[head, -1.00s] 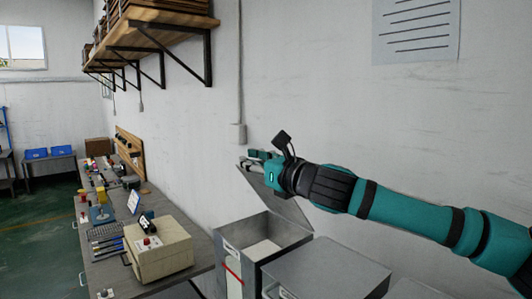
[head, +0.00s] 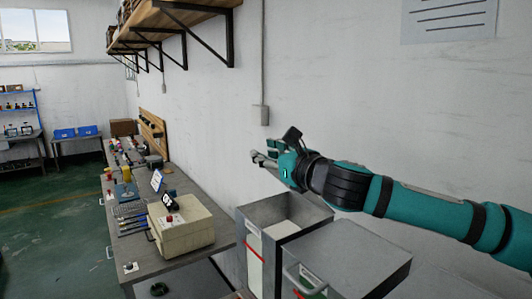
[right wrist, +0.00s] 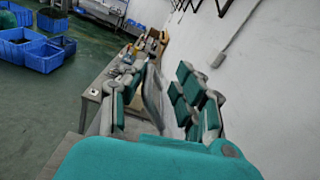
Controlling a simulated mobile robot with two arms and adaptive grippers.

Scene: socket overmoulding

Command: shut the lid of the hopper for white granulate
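The hopper for white granulate (head: 254,250) is a grey box with an open top in the head view. Pale granulate (head: 283,229) shows inside it. Its lid is hard to make out in the head view, where my right gripper and arm cover the space behind the box. In the right wrist view a narrow grey slab, apparently the lid (right wrist: 152,98), stands between the fingers, close to the left one. My right gripper (head: 264,158) is above the back of the hopper, and its fingers are apart in the right wrist view (right wrist: 158,105). My left gripper is out of view.
A second grey bin with a closed top (head: 350,258) stands right beside the hopper. To the left is a bench (head: 180,250) with a beige box-shaped device (head: 182,228) and tools. The wall is close behind the hopper. Open green floor (head: 50,230) lies left.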

